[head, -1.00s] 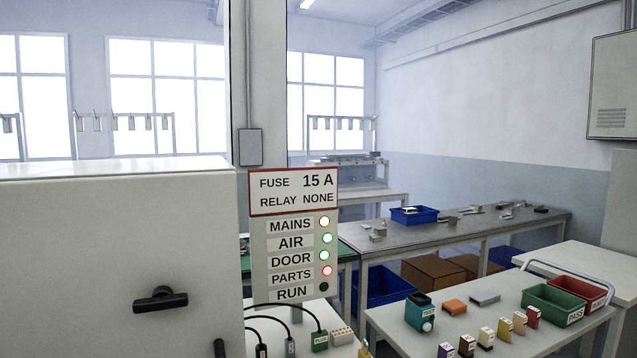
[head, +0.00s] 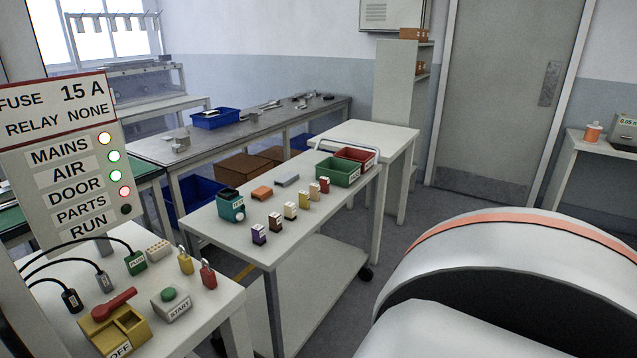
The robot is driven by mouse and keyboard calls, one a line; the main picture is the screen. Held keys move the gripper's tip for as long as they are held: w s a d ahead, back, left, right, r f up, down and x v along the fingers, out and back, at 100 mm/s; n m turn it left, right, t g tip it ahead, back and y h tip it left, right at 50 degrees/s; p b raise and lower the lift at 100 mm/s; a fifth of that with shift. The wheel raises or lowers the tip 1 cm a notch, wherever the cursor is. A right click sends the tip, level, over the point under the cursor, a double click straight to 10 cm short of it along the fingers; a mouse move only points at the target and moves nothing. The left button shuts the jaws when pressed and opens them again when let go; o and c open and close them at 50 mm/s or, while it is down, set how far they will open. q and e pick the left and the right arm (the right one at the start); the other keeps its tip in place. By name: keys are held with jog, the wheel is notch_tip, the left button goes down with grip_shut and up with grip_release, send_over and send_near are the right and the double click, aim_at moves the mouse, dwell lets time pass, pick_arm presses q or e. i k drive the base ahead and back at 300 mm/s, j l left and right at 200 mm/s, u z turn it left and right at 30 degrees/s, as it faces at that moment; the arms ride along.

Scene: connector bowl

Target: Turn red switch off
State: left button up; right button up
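The red switch (head: 114,303) is a red lever on a yellow box (head: 100,337) at the lower left of the head view. The lever slants up to the right over the box. An OFF label (head: 121,349) shows on the box's near side, cut by the picture's bottom edge. I cannot tell for sure which position the lever is set to. Neither of my grippers is in view. A large white rounded arm part of mine with an orange band fills the lower right.
A START button box (head: 171,304), red and yellow padlocks (head: 207,273) and black cabled plugs (head: 71,300) stand near the switch. A sign panel (head: 62,165) with lights rises behind. A trolley table (head: 270,238) with small parts and PASS bin (head: 340,171) stands to the right.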

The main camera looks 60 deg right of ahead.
aim_at(101, 313)
jog(key=l+z, duration=0.15)
jog(key=z, duration=1.15)
jog(key=i+l+z, duration=0.1)
jog(key=i+l, duration=0.9)
jog(key=i, duration=0.15)
